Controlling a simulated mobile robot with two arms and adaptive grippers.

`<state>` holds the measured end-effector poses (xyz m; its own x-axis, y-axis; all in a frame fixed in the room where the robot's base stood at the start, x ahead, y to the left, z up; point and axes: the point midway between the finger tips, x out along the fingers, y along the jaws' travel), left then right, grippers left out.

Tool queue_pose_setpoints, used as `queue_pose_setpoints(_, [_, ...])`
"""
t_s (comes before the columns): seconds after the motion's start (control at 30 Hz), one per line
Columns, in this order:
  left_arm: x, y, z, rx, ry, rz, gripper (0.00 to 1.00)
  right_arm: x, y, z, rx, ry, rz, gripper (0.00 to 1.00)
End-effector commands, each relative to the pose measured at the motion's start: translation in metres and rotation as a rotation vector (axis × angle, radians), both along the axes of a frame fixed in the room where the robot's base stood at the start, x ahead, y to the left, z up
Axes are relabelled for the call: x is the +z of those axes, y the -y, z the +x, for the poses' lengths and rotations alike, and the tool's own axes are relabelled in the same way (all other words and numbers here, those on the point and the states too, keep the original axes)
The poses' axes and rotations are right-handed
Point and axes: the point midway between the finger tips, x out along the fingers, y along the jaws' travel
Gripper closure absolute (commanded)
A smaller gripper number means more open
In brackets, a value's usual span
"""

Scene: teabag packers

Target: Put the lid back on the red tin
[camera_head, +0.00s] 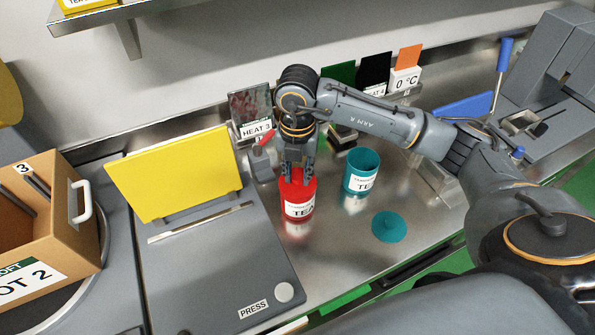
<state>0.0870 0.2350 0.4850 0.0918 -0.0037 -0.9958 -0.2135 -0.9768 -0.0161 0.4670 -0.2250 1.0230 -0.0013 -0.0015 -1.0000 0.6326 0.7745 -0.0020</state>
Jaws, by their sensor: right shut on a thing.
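The red tin (299,208) stands upright on the steel counter, its white TEA label facing me. My right gripper (298,175) points straight down at the tin's top, its fingers shut on a red piece there that looks like the red lid. The fingers hide much of this piece, and I cannot tell whether it sits fully down on the rim. My left gripper is not in view.
An open teal tin (361,172) stands just right of the red tin. Its teal lid (389,227) lies flat on the counter, front right. A grey press (215,262) with a yellow panel (175,172) is at left, beside a brown crate (65,215).

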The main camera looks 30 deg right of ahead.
Motion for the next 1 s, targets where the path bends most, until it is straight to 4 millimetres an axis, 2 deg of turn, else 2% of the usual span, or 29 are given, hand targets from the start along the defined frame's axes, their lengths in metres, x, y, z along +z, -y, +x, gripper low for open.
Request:
queue_pose_setpoints(0.97, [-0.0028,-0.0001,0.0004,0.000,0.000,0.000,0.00,0.0000,0.0001,0.0002,0.000,0.000,0.000,0.96])
queue_pose_setpoints(1.0, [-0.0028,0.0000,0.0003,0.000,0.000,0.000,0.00,0.0000,0.0001,0.0002,0.000,0.000,0.000,0.70])
